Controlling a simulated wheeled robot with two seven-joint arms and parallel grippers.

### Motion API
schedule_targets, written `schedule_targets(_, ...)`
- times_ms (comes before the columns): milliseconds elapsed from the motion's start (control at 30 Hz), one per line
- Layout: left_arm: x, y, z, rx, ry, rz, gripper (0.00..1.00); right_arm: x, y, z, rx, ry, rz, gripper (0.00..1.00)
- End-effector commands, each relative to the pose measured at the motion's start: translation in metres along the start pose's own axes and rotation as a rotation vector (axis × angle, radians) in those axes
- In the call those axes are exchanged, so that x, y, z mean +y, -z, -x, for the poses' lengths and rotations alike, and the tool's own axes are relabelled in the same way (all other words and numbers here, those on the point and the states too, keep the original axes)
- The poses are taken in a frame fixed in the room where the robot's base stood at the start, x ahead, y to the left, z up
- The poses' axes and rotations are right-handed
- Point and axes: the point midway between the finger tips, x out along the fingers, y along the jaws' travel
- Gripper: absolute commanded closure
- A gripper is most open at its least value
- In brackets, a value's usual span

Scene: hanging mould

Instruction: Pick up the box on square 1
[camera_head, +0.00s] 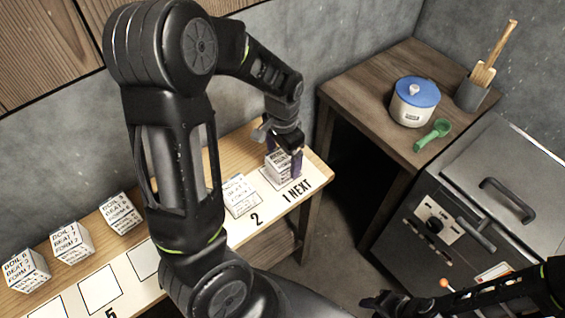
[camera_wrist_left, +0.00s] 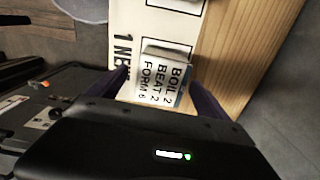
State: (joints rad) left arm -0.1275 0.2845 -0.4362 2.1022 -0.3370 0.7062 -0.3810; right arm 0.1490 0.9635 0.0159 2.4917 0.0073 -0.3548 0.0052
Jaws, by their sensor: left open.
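The box on square 1 (camera_head: 279,163) is a small white block with black print, at the right end of the wooden bench. In the left wrist view the box (camera_wrist_left: 166,78) reads "BOIL 2, BEAT 2, FORM 6". My left gripper (camera_head: 284,158) is open around it, with a purple finger on either side; the left wrist view shows the gripper (camera_wrist_left: 163,88) the same way. I cannot tell whether the fingers touch the box. The label "1 NEXT" (camera_head: 297,190) is in front of it. My right gripper (camera_head: 385,303) is dark, at the bottom right, away from the bench.
Another box (camera_head: 240,195) stands at square 2. Several boxes, one of them at the far left (camera_head: 26,271), stand along the bench's left part. A side table (camera_head: 355,92) holds a blue-lidded pot (camera_head: 414,101), a green scoop (camera_head: 433,135) and a utensil holder (camera_head: 470,95). A grey machine (camera_head: 490,205) stands at right.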

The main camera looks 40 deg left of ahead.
Motion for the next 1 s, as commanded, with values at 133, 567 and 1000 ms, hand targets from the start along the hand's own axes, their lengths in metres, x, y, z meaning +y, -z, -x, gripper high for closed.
schedule_targets(133, -0.001, -0.001, -0.023, -0.006, -0.002, 0.001, 0.11, -0.002, -0.001, 0.006, -0.002, -0.002, -0.001, 0.64)
schedule_targets(567, -0.002, 0.0, -0.037, 0.0, -0.001, 0.001, 0.11, -0.002, -0.001, 0.006, -0.002, -0.003, -0.002, 0.64)
schedule_targets(1000, -0.002, 0.0, -0.037, 0.0, -0.001, 0.001, 0.21, -0.002, -0.001, 0.006, -0.002, -0.002, -0.002, 0.64)
